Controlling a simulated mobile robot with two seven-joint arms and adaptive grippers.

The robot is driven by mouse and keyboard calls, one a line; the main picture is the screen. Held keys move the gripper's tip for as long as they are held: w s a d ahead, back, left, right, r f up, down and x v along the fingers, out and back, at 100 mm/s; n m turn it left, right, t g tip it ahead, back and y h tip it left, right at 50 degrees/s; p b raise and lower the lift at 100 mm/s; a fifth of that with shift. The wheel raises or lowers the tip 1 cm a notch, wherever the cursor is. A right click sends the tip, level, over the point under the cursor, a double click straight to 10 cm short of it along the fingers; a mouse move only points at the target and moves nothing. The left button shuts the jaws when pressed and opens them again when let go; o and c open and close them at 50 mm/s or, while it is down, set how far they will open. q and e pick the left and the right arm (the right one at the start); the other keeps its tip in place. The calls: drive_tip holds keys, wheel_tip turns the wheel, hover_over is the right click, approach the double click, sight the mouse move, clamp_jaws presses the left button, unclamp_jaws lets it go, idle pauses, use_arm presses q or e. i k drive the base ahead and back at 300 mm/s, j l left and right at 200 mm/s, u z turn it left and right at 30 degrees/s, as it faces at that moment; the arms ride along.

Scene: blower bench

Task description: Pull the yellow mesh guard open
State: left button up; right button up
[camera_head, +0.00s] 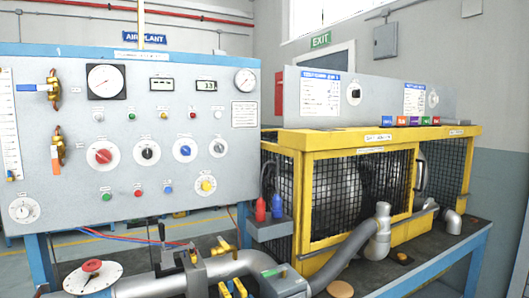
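The yellow mesh guard (361,190) stands on the bench at the right, a yellow-framed box with black mesh panels. A grey bar handle (421,174) is on its front, near a yellow upright right of the middle. The front panels look flush with the frame, so the guard appears closed. Rounded grey machinery shows dimly behind the mesh. A grey elbow pipe (380,228) stands in front of the guard and hides part of its lower edge. Neither of my grippers can be made out in this view.
A grey control panel (138,190) with gauges, knobs and buttons fills the left. Red and blue bottle-like items (261,209) sit in a small holder by the guard's left corner. A thick grey hose (340,262) and pipework with valves (204,270) run along the front.

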sight(306, 247)
drive_tip(key=i+l, duration=0.25)
drive_tip(key=l, duration=0.25)
drive_tip(key=i+l+z, duration=0.15)
drive_tip(key=l, duration=0.35)
drive_tip(key=i+l, duration=0.35)
drive_tip(key=i+l+z, duration=0.15)
drive_tip(key=l, duration=0.4)
drive_tip(key=i+l, duration=0.4)
drive_tip(key=l+z, duration=0.05)
